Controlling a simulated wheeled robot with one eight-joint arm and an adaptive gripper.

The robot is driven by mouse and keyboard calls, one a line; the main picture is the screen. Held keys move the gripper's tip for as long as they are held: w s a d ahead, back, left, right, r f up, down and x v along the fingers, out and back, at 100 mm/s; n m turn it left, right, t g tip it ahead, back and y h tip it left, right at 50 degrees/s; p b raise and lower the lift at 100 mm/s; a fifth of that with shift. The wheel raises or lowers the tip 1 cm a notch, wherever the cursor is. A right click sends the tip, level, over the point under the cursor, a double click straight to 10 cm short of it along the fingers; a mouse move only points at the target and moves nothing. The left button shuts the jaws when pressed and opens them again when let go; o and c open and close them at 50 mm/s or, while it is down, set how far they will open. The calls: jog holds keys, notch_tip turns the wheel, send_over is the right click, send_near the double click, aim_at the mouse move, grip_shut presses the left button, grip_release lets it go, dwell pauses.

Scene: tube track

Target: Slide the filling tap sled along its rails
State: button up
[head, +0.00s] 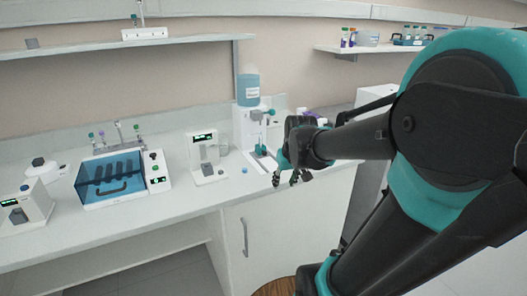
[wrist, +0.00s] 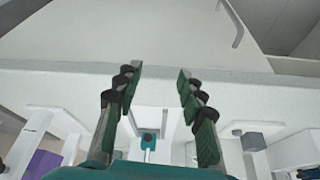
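The filling station (head: 243,128) stands on the counter in the head view, a white stand with a blue bottle (head: 248,90) on top. A teal part, seemingly the tap sled (head: 261,150), sits low at its front above a pale base. In the wrist view a small teal block (wrist: 148,136), likely the same sled, shows between and beyond my fingers. My gripper (head: 286,179) is at the counter's front edge, in front and to the right of the station. Its two fingers (wrist: 158,92) are wide apart with nothing between them.
Left of the station stand a small white device (head: 206,158), a blue-lidded bath (head: 112,178) and another white device (head: 25,207). A blue cap (head: 244,170) lies near the front edge. A wall shelf (head: 115,46) runs above. The cabinet front (head: 270,240) drops below the counter.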

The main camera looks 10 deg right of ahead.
jog(key=n, duration=0.2)
send_near(265, 152)
jog(key=shift+y, duration=0.4)
jog(key=x, duration=0.8)
jog(key=shift+w+d+f, duration=0.25)
grip_shut()
